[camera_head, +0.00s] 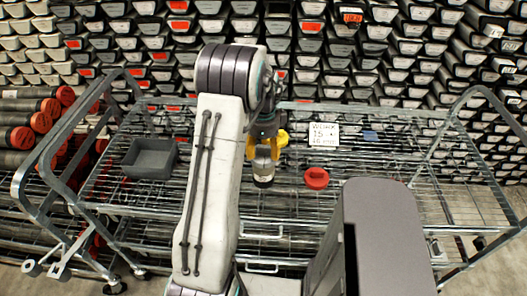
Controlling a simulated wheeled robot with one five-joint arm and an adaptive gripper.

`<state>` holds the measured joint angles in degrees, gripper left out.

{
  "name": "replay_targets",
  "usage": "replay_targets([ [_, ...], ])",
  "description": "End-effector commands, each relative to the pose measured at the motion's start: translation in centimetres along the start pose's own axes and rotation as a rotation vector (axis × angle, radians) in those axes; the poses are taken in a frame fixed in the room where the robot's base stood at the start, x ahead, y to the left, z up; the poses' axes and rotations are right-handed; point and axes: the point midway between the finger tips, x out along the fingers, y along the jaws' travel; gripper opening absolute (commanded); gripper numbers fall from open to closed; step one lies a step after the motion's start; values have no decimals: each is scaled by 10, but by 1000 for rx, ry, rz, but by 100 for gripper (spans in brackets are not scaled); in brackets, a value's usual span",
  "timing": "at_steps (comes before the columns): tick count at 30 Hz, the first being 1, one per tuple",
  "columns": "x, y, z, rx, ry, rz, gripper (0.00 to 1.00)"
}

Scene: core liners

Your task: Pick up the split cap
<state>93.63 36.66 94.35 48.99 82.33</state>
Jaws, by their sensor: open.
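A round red cap (316,178) lies on the wire top of the cart, right of my gripper. It is too small to tell whether it is split. My gripper (264,158) hangs over the middle of the cart, apart from the red cap. It is open. Yellow parts show around it, and a pale short cylinder with a dark lower end (263,180) shows just below it. I cannot tell whether that cylinder is part of the gripper or a separate thing.
The metal cart (420,205) has raised rails at both ends. A grey open bin (150,157) stands at its left and a white sign (324,135) at its back. A blue item (370,135) lies near the sign. Red-ended tubes (30,120) are stacked far left. The cart's right side is mostly clear.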

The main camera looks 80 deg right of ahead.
Motion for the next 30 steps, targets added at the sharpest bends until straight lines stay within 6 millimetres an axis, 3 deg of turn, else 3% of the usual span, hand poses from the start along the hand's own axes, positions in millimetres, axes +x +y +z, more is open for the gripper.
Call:
replay_targets([
  [7, 1, 0, 0, 0, 0, 0, 55],
  [24, 0, 0, 0, 0, 0, 0, 5],
  [30, 0, 0, 0, 0, 0, 0, 4],
])
